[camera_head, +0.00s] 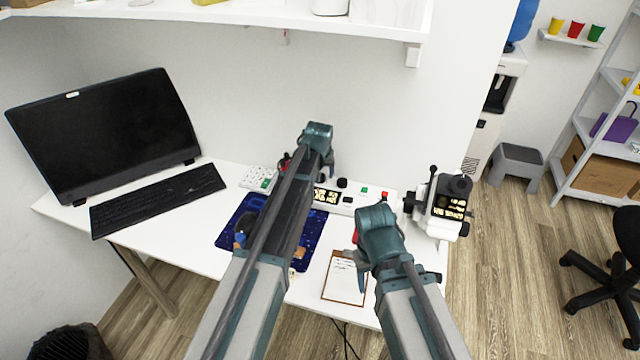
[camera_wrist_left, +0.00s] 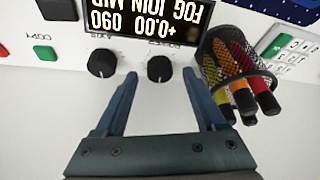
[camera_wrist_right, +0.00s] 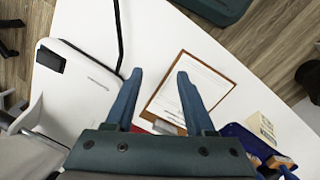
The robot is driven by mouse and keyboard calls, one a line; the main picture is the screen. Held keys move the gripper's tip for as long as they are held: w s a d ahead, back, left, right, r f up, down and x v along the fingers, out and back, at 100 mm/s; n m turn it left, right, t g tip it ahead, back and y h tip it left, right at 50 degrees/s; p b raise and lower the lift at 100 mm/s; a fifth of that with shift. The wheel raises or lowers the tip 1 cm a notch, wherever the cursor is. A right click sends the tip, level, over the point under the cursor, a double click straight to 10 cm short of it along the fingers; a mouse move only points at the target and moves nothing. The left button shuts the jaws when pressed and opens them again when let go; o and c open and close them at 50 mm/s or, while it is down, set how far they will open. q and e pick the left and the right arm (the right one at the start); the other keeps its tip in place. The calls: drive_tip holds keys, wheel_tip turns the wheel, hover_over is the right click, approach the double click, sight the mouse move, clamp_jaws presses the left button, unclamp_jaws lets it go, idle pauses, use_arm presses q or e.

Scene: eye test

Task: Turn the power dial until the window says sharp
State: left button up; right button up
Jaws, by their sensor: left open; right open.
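A white console (camera_head: 375,190) on the desk carries a dark window (camera_head: 327,196). In the left wrist view the window (camera_wrist_left: 150,18) appears upside down, showing "+0.00", "090" and a partly cut line beginning "FOG". Two black dials sit beside it; their labels are small. The dial nearer "+0.00", apparently the power dial (camera_wrist_left: 160,67), lies between the fingertips of my open left gripper (camera_wrist_left: 160,76), with no clear contact. The other dial (camera_wrist_left: 102,63) is outside the left finger. My right gripper (camera_head: 362,268) is open and empty above the clipboard (camera_wrist_right: 222,62).
A mesh cup (camera_wrist_left: 215,50) of colored pens stands close beside my left gripper. A white calculator (camera_head: 256,179) and blue mat (camera_head: 229,236) lie on the desk. A black-and-white instrument (camera_head: 441,208) stands right of the console. The monitor (camera_head: 105,130) and keyboard (camera_head: 155,200) are at left.

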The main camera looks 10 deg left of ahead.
use_arm(q)
drive_tip(key=shift+b+x, duration=0.35)
drive_tip(key=shift+x, duration=0.45)
drive_tip(key=shift+r, duration=0.1)
clamp_jaws()
